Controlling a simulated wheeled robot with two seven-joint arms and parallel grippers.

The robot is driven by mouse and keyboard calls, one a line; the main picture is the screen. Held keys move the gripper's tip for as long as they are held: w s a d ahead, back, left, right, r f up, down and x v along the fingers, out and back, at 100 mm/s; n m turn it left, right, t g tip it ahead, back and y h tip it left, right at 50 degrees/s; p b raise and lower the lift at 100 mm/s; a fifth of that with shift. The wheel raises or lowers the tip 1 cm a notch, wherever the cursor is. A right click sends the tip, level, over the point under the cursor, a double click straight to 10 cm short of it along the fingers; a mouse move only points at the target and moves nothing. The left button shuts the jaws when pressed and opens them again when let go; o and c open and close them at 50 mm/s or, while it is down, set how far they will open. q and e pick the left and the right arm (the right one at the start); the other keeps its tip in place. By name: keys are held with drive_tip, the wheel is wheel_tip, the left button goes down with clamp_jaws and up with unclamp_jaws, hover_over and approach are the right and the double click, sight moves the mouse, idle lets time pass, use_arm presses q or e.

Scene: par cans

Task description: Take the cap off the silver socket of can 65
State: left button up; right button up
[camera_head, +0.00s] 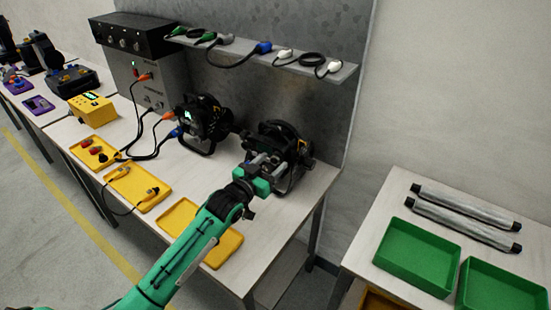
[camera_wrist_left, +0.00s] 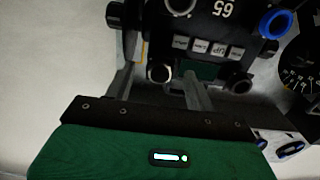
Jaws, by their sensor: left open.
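Can 65 (camera_head: 292,142), a black par can, stands at the right end of the workbench. The left wrist view shows its back panel (camera_wrist_left: 205,28) with an upside-down "65". My left gripper (camera_head: 265,163) is right at this panel. Its open fingers (camera_wrist_left: 160,88) point at the panel, with a dark round piece with a pale rim (camera_wrist_left: 158,72) between their tips. I cannot tell whether they touch it, or whether it is the silver socket's cap. Another dark round piece (camera_wrist_left: 239,84) sits to the right, and a blue-ringed socket (camera_wrist_left: 276,22) above it.
A second par can (camera_head: 203,122) stands left of can 65, with cables to a grey rack (camera_head: 150,85). Yellow trays (camera_head: 160,192) lie along the front. A shelf (camera_head: 300,66) with plugs hangs behind. Green trays (camera_head: 415,255) stand on a right-hand table.

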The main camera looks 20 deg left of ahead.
use_arm(q)
drive_tip(key=shift+p, duration=0.55)
idle(0.8)
clamp_jaws()
idle(0.5)
drive_tip(key=shift+s, duration=0.15)
drive_tip(key=shift+s+a+r+p, duration=0.1)
drive_tip(key=shift+s+a+p, duration=0.2)
drive_tip(key=shift+s+p, duration=0.25)
drive_tip(key=shift+p+v, duration=1)
drive_tip(key=shift+v, duration=1.3)
drive_tip(key=shift+d, duration=0.1)
